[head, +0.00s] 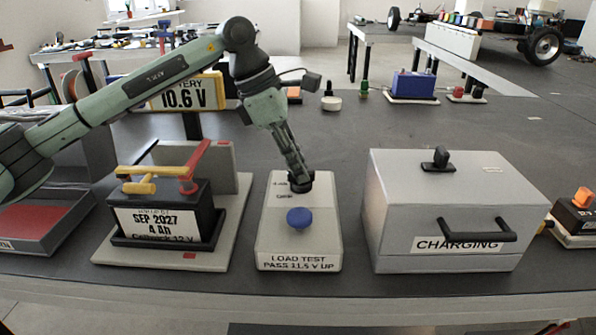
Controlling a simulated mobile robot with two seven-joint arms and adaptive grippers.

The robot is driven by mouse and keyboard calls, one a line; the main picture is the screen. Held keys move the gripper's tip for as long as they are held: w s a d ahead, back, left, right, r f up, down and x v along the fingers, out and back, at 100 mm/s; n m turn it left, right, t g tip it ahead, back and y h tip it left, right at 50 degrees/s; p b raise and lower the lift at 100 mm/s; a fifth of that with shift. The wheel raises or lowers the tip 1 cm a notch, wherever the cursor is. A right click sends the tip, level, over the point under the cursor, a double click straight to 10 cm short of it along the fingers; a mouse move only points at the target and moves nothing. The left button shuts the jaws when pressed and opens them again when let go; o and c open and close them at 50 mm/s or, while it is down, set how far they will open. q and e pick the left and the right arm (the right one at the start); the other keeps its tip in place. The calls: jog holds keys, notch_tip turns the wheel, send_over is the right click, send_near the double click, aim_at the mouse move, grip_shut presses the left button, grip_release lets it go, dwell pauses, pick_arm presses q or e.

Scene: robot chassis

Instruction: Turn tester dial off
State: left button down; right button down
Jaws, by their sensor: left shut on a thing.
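The load tester (299,240) is a pale box on the table, labelled "LOAD TEST PASS 11.5 V UP". A blue knob (299,218) sits on its upper face towards the front. A dark dial (300,183) is near the back of that face, partly hidden by my gripper. My left gripper (299,176) comes down from above and is shut on the dark dial. The small lettering beside the dial is too small to read fully. My right gripper is not in view.
Left of the tester, a black battery (165,222) labelled "SEP 2027 4 Ah" sits on a stand with red and yellow clamps. Behind it, a display (186,94) reads 10.6 V. A grey "CHARGING" box (440,205) with a black handle stands close on the right.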

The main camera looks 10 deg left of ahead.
pick_arm(q)
jog(key=n+t+b, duration=0.1)
jog(key=n+b, duration=0.1)
jog(key=n, duration=0.1)
jog(key=n+t+y+b, duration=0.1)
jog(key=n+b, duration=0.1)
jog(key=n, duration=0.2)
jog(key=shift+s+d+y, duration=0.1)
jog(key=shift+s+y, duration=0.05)
jog(key=shift+y, duration=0.15)
jog(key=shift+n+t+b, duration=0.3)
jog(key=shift+n+b, duration=0.15)
jog(key=shift+n, duration=0.25)
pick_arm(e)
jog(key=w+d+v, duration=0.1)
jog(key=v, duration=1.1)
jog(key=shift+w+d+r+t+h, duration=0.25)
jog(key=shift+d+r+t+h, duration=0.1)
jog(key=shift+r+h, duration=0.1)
pick_arm(q)
jog(key=c, duration=1.5)
grip_release()
jog(key=shift+c, duration=0.2)
jog(key=v, duration=1.2)
jog(key=shift+d, duration=0.15)
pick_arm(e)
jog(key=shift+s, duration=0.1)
